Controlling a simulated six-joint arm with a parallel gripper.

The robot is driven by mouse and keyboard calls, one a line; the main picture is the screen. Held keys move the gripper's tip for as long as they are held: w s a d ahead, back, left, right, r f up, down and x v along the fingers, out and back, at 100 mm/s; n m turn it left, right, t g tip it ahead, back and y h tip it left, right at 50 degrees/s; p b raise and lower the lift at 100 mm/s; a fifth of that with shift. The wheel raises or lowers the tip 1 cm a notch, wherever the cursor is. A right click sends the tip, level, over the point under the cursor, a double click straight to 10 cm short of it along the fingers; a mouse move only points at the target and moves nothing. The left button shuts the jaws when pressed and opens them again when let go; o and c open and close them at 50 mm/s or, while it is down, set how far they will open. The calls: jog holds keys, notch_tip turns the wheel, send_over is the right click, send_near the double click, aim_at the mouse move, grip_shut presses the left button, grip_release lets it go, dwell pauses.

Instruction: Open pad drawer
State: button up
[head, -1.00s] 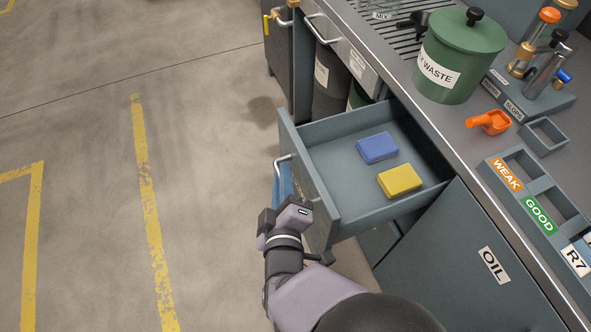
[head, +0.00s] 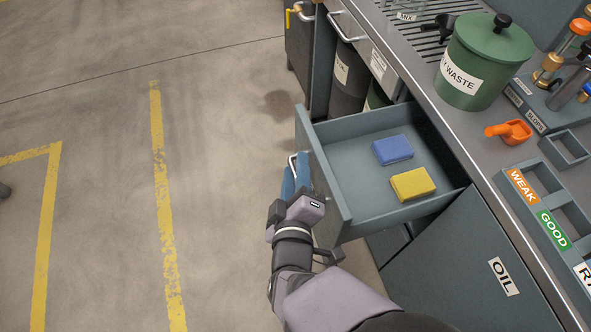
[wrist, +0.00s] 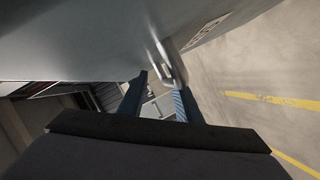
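The grey pad drawer (head: 378,203) stands pulled well out of the bench in the head view. A blue pad (head: 392,150) and a yellow pad (head: 412,184) lie flat inside it. Its metal handle (head: 293,164) is on the outer front face, partly covered by my fingers. My gripper (head: 296,178) is at that handle, with its blue fingers spread apart. In the wrist view, the fingers of my gripper (wrist: 158,90) are apart, and the handle (wrist: 171,62) shows close to the right finger. Whether that finger touches it I cannot tell.
The OIL cabinet door (head: 485,265) is right of the drawer, below the benchtop. A green waste can (head: 478,80), an orange scoop (head: 509,131) and a labelled tray (head: 550,205) stand on the bench. The floor left of the drawer is clear.

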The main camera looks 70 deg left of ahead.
notch_tip(320, 180, up, 9)
jog(key=shift+f+p, duration=0.2)
jog(key=shift+p, duration=0.6)
jog(key=shift+a+f, duration=0.1)
